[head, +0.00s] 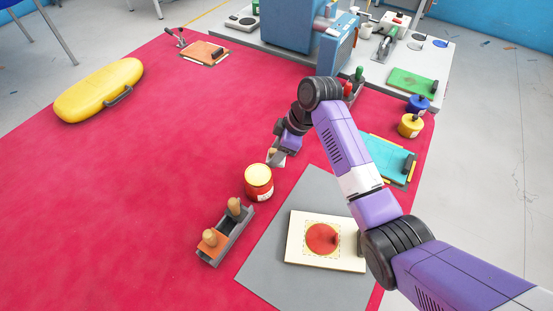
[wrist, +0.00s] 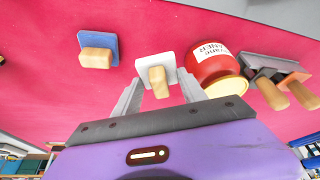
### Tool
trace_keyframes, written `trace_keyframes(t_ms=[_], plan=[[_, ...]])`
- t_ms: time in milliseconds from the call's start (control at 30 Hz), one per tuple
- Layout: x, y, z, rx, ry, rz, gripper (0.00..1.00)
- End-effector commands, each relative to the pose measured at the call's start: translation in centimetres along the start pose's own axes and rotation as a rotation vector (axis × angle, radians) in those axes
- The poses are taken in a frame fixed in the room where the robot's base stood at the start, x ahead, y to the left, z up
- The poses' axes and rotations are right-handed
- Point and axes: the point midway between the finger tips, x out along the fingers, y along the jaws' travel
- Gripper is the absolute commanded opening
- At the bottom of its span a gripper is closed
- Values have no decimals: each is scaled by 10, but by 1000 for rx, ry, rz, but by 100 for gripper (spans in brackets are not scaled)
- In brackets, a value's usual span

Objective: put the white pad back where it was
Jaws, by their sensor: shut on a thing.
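The white pad (wrist: 170,63) has a wooden handle (wrist: 157,82). In the head view, my gripper (head: 279,150) and the white pad (head: 278,159) are over the red mat, just above and right of the red tin. I cannot tell whether the pad touches the mat. A grey rack (head: 235,236) below and left of the tin holds two wooden-handled pads, one with an orange base (head: 211,240). A blue pad (wrist: 97,44) with a wooden handle lies apart, left of the white pad in the wrist view.
The red tin (head: 259,187) with a yellow lid stands close to my gripper, between it and the rack. A grey sheet (head: 262,268) carries a cream board (head: 298,252) with a red round patch. A yellow case (head: 98,90) lies far left. The mat's left middle is clear.

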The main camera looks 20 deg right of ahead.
Motion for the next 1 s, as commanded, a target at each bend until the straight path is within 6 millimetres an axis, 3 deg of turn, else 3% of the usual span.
trace_keyframes(t_ms=[267, 700, 733, 767, 1000], plan=[[34, -1, 14, 1, -2, -3, 11], [41, -1, 17, 1, -1, -1, 11], [40, -1, 17, 1, -1, -1, 53], [40, -1, 17, 1, -1, -1, 58], [39, -1, 17, 1, -1, -1, 58]])
